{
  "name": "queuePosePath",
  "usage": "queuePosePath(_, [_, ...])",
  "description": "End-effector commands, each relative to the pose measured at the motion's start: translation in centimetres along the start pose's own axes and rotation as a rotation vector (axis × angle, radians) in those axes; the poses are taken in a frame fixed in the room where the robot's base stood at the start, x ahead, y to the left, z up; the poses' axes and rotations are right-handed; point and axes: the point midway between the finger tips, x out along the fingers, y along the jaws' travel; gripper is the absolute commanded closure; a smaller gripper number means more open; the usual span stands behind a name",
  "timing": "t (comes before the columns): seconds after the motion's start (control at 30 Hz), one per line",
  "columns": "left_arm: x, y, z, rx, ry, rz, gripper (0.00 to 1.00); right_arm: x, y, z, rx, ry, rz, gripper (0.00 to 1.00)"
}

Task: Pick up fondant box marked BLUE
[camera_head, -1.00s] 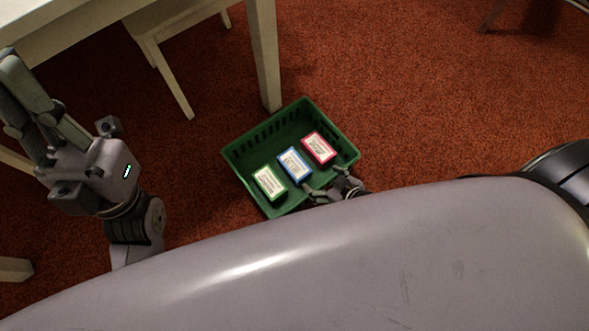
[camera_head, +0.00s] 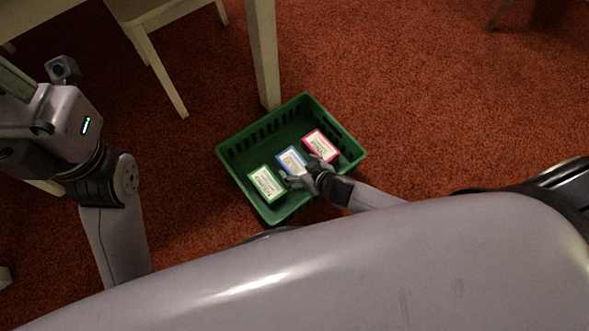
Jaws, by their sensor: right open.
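The blue-edged box (camera_head: 290,158) with a white label lies in the green crate (camera_head: 238,153) on the floor, between a green-edged box (camera_head: 266,183) and a red-edged box (camera_head: 320,146). My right gripper (camera_head: 297,172) reaches into the crate from the lower right. It is open, with its fingers at the near end of the blue box and covering that end. I cannot tell whether the fingers touch it. My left gripper (camera_head: 15,88) is at the left edge, away from the crate and partly cut off; its fingertips are out of view.
A white table leg (camera_head: 264,60) stands right behind the crate. A white chair or stool (camera_head: 160,55) stands at the upper left. Red carpet (camera_head: 430,90) is clear to the right. My own body fills the bottom of the view.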

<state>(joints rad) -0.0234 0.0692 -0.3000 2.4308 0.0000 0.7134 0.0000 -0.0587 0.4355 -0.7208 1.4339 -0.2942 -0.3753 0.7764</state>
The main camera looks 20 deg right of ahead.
Motion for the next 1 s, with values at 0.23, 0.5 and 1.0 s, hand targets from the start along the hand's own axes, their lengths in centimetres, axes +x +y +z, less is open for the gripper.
queuePosePath(0.23, [0.6, 0.2, -0.3, 0.006, 0.046, 0.017, 1.00, 2.3, 0.0, 0.1, 0.000, 0.000, 0.001, 0.21])
queuePosePath(0.5, [0.8, 0.2, -0.3, 0.006, 0.046, 0.018, 1.00, 2.3, 0.0, 0.0, 0.001, -0.001, 0.001, 0.23])
queuePosePath(1.0, [0.8, 0.2, -0.3, 0.006, 0.047, 0.018, 1.00, 2.3, 0.0, 0.0, 0.001, -0.001, 0.000, 0.57])
